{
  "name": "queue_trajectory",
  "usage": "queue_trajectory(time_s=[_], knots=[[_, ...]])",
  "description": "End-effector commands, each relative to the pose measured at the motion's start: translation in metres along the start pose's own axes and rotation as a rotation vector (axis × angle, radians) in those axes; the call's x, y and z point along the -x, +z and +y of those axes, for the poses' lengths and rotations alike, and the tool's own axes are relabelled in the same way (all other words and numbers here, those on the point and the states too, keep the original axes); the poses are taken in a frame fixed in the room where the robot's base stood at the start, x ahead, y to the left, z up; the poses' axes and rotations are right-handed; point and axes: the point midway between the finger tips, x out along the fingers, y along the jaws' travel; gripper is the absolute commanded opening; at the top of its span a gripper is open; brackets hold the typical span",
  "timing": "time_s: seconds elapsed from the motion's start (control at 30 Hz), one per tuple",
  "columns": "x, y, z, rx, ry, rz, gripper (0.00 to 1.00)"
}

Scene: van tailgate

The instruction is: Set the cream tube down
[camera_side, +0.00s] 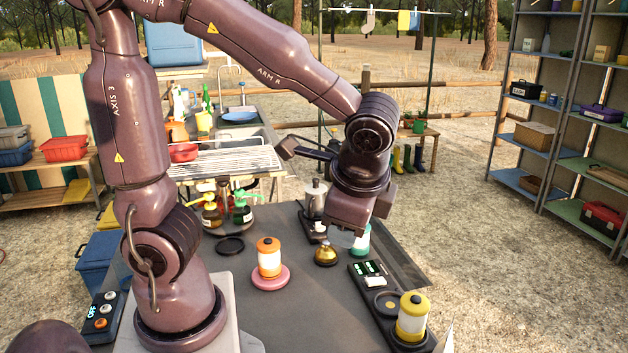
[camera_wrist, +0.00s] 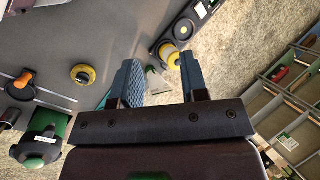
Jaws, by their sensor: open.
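My gripper (camera_side: 347,232) is above the dark work mat, jaws pointing down. In the wrist view its two blue fingers (camera_wrist: 160,80) stand apart, open.
An orange-topped jar (camera_side: 269,258) stands on a pink disc. A yellow-topped jar (camera_side: 412,317) stands on the black panel at right. Bare mat (camera_side: 320,310) lies in front.

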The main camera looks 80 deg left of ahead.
Motion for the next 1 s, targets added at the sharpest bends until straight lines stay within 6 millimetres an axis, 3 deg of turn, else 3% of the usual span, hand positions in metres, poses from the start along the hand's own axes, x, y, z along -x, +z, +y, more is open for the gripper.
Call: queue_trajectory(time_s=[0.03,0.2,0.4,1.0], knots=[[0.009,0.012,-0.003,0.109,0.048,0.080,0.41],[0.032,0.038,-0.003,0.419,0.183,0.332,0.41],[0.050,0.052,-0.003,0.629,0.257,0.527,0.41],[0.055,0.054,-0.003,0.673,0.274,0.571,0.41]])
